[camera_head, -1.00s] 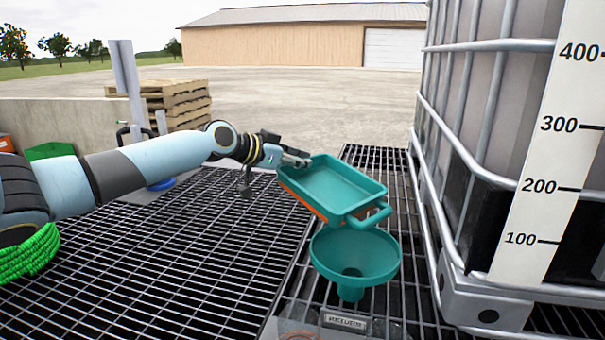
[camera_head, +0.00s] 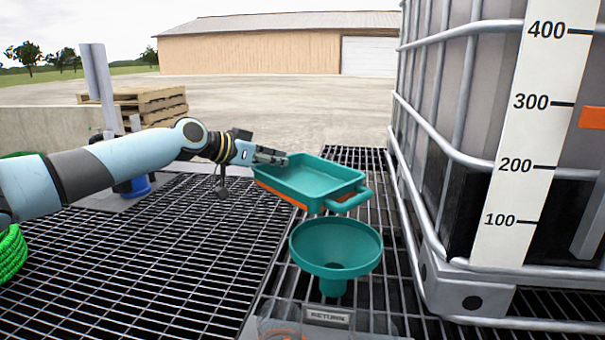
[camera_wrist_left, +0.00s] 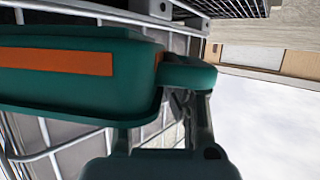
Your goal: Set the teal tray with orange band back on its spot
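The teal tray (camera_head: 310,182) with an orange band (camera_head: 280,195) is in the air in the head view, behind and above a teal funnel (camera_head: 335,250). Its inside looks empty. A loop handle (camera_head: 349,200) on its near right end is free. My left gripper (camera_head: 276,158) is at the tray's far left end. In the left wrist view, the tray (camera_wrist_left: 60,85) fills the left side, and its other handle (camera_wrist_left: 188,74) lies between the fingers, which look shut on it. The contact is partly hidden. My right gripper is not in view.
A plate labelled RETURN (camera_head: 328,318) is in front of the funnel, on dark floor grating (camera_head: 170,240). A caged tank with a level scale (camera_head: 525,150) stands close on the right. Stacked pallets (camera_head: 145,105) and a green hose coil (camera_head: 10,253) are left.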

